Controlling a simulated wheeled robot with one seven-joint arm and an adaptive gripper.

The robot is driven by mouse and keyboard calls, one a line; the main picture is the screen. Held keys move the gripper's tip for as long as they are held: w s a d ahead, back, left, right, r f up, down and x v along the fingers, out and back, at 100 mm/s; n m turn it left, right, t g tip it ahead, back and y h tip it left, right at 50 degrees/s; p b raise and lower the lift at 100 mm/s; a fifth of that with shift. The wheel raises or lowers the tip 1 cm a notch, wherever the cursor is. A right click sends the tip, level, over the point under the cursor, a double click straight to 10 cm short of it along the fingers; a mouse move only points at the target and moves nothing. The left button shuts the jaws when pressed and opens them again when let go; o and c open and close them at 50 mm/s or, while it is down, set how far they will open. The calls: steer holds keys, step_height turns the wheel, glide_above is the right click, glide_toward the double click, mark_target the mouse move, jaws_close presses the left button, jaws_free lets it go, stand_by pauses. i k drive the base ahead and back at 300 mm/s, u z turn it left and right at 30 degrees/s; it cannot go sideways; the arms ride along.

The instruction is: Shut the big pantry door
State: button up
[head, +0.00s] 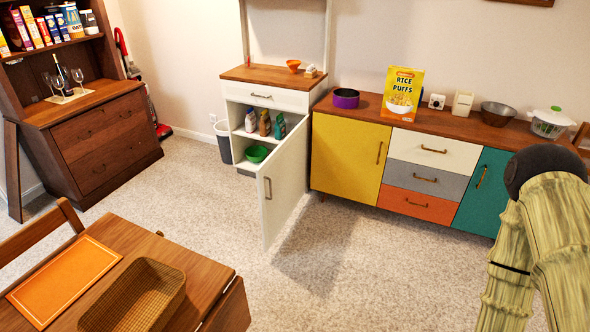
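The white pantry cabinet (262,97) stands against the back wall with a wooden counter and one shut drawer. Its large white lower door (284,185) stands wide open, hinged on the cabinet's right side and swung out into the room. A metal bar handle (268,188) is near the door's free edge. The open cabinet shows a shelf with several bottles (265,123) and a green bowl (257,154) below. Part of my arm shows at the lower right, well apart from the door. My gripper is not visible.
A wooden table (215,280) with a basket (135,297) and orange mat (66,280) fills the lower left. A colourful sideboard (345,157) stands right of the pantry. A grey bin (223,142) is left of it. Carpet (350,270) before the door is clear.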

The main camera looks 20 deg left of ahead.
mark_target(282, 177)
steer(key=i, duration=1)
steer(key=u, duration=1.05)
steer(key=i, duration=0.2)
steer(key=u, duration=0.5)
